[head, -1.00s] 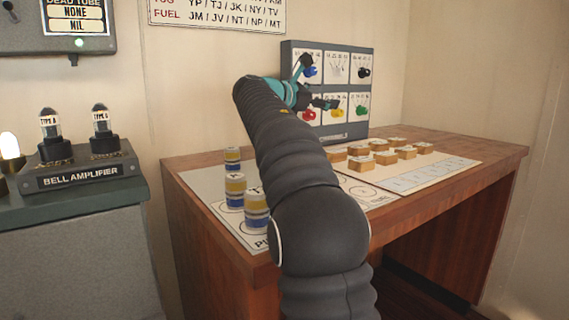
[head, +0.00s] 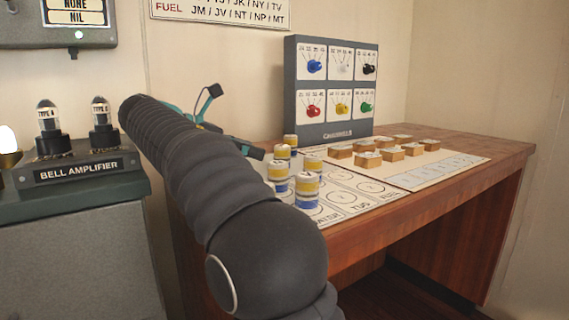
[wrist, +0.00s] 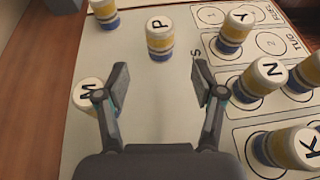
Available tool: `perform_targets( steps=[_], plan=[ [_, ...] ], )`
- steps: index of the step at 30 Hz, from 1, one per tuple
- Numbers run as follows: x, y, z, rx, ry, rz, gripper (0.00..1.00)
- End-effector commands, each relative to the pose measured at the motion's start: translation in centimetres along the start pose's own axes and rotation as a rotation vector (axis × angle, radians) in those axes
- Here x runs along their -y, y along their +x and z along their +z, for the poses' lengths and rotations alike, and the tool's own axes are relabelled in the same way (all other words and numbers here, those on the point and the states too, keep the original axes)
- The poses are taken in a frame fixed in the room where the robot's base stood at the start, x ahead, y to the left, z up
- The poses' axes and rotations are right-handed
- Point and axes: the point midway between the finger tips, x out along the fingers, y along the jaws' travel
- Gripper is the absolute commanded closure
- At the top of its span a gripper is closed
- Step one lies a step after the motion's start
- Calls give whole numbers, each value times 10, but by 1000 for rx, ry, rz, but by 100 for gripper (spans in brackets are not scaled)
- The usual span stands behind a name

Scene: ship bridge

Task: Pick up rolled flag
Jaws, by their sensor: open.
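Several rolled flags, white-topped cylinders with yellow and blue bands, stand upright on a white sheet. In the wrist view, flag P (wrist: 160,38) stands ahead, just beyond the gap between the fingers of my gripper (wrist: 160,80). Flag M (wrist: 84,95) is beside the left finger, partly hidden by it. Flags Y (wrist: 236,32), N (wrist: 260,78) and K (wrist: 290,148) stand to the right. My gripper is open, with nothing between its fingers. In the head view the flags (head: 306,190) are right of my gripper, which my arm partly hides.
A grey panel with coloured knobs (head: 335,128) stands at the back of the wooden desk (head: 440,220). Several small wooden blocks (head: 368,160) sit on the desk to the right. A bell amplifier (head: 80,170) stands on a cabinet at left.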

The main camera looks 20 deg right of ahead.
Motion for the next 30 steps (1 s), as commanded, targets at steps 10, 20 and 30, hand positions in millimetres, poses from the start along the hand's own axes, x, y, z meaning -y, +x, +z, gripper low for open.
perform_targets(
  steps=[10,20,30],
  plan=[
    [0,36,0,0,2,-1,32],
    [1,71,0,0,4,-5,32],
    [0,91,1,0,2,-1,32]
  ],
)
